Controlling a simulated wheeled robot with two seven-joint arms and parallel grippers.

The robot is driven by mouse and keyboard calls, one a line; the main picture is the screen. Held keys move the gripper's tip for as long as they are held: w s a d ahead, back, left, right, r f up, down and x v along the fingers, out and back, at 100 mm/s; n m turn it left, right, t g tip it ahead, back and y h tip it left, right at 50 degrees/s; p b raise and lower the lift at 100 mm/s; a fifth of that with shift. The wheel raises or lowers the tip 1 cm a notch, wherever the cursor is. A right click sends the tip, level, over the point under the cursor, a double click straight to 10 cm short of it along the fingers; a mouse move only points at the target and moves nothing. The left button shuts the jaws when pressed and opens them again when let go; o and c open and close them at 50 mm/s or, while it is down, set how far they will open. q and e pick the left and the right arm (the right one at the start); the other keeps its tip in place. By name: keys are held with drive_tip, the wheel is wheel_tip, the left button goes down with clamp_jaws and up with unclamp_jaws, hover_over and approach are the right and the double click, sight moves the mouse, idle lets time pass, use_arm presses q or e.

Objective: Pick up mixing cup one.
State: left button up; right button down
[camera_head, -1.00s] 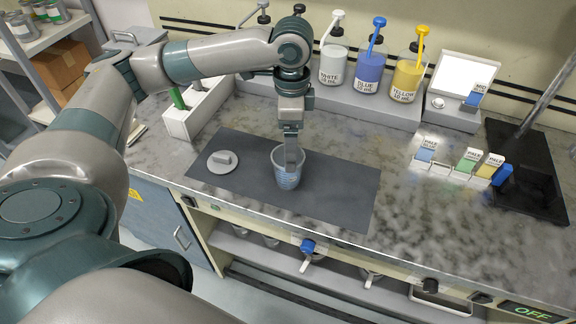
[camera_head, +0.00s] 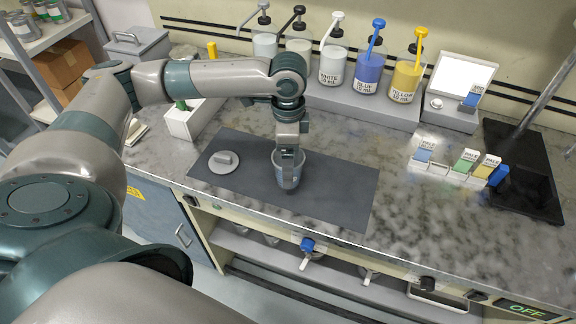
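The mixing cup (camera_head: 288,180), a grey-blue tapered cup, stands upright on the dark mat (camera_head: 335,200) on the counter. My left gripper (camera_head: 288,168) points straight down at the cup, with its fingers at or inside the rim. The fingertips are partly hidden by the cup wall, so I cannot tell whether they grip it. A round grey lid (camera_head: 222,167) with a raised handle lies on the mat to the left of the cup. My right gripper is not in view.
Pump bottles, including white (camera_head: 333,68), blue (camera_head: 368,75) and yellow (camera_head: 405,82), stand on a raised shelf behind. The mat right of the cup is clear.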

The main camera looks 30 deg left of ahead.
use_arm(q)
drive_tip(key=shift+f, duration=0.3)
drive_tip(key=c, duration=1.2)
drive_tip(key=shift+o, duration=0.2)
drive_tip(key=shift+r, duration=0.1)
drive_tip(key=shift+r, duration=0.45)
drive_tip(key=d+r+b, duration=0.3)
drive_tip(key=d+r, duration=0.7)
drive_tip(key=d, duration=0.1)
drive_tip(key=shift+s+d+b, duration=0.25)
drive_tip(key=shift+d+b, duration=0.05)
drive_tip(key=shift+d, duration=0.05)
